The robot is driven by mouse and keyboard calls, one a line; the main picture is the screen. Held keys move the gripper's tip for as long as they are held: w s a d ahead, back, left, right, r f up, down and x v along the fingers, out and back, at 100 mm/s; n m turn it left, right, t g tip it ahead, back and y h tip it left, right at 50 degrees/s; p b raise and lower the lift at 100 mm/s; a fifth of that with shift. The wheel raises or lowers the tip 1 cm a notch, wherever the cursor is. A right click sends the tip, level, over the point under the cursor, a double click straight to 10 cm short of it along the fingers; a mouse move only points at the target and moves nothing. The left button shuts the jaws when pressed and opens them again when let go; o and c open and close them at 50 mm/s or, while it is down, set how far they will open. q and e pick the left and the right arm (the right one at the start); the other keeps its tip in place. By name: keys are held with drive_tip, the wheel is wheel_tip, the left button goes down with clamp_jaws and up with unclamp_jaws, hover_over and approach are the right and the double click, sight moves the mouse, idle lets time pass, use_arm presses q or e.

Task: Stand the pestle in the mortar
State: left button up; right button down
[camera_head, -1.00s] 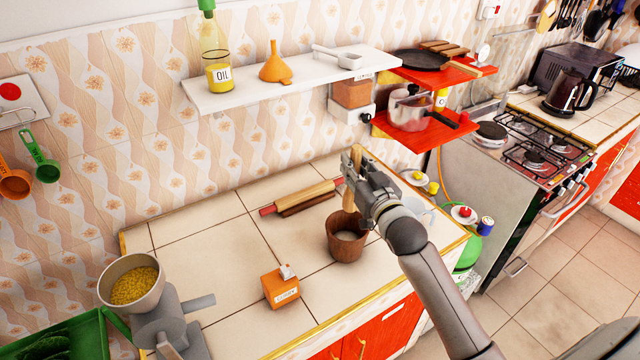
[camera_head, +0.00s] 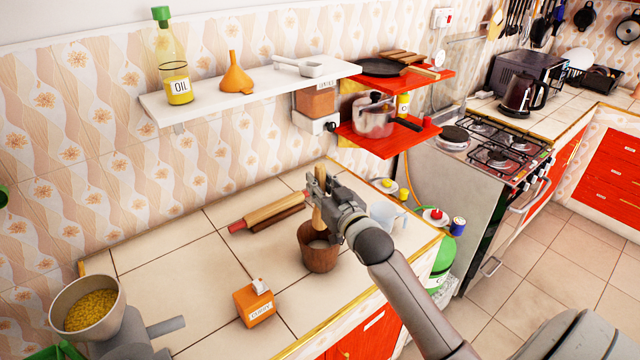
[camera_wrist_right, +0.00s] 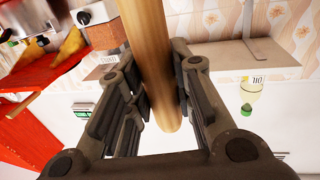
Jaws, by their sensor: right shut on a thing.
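The wooden mortar (camera_head: 319,258) stands upright on the tiled counter. My right gripper (camera_head: 324,190) is above it, shut on the wooden pestle (camera_head: 317,218). The pestle is held nearly upright, and its lower end is at the mortar's mouth; I cannot tell how far inside it reaches. In the right wrist view the pestle (camera_wrist_right: 153,50) runs between the two fingers of my right gripper (camera_wrist_right: 165,95). My left gripper is not in view.
A rolling pin (camera_head: 270,212) lies behind the mortar. An orange box (camera_head: 254,304) stands in front left, and a grinder with a full bowl (camera_head: 88,308) further left. A clear jug (camera_head: 388,214) is right of the gripper. A white shelf (camera_head: 215,97) hangs above.

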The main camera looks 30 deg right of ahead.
drive_tip(key=shift+f+b, duration=0.3)
drive_tip(key=shift+f, duration=0.6)
wheel_tip(320, 180, down, 2)
drive_tip(key=shift+b, duration=0.7)
drive_tip(key=shift+f, duration=0.35)
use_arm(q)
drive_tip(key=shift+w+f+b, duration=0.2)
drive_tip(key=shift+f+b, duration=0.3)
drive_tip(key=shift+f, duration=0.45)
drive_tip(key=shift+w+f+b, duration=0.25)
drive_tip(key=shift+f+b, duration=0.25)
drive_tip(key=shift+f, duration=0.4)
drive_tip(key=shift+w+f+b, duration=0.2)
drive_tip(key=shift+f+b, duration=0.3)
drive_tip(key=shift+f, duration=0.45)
use_arm(e)
drive_tip(key=shift+f, duration=2.05)
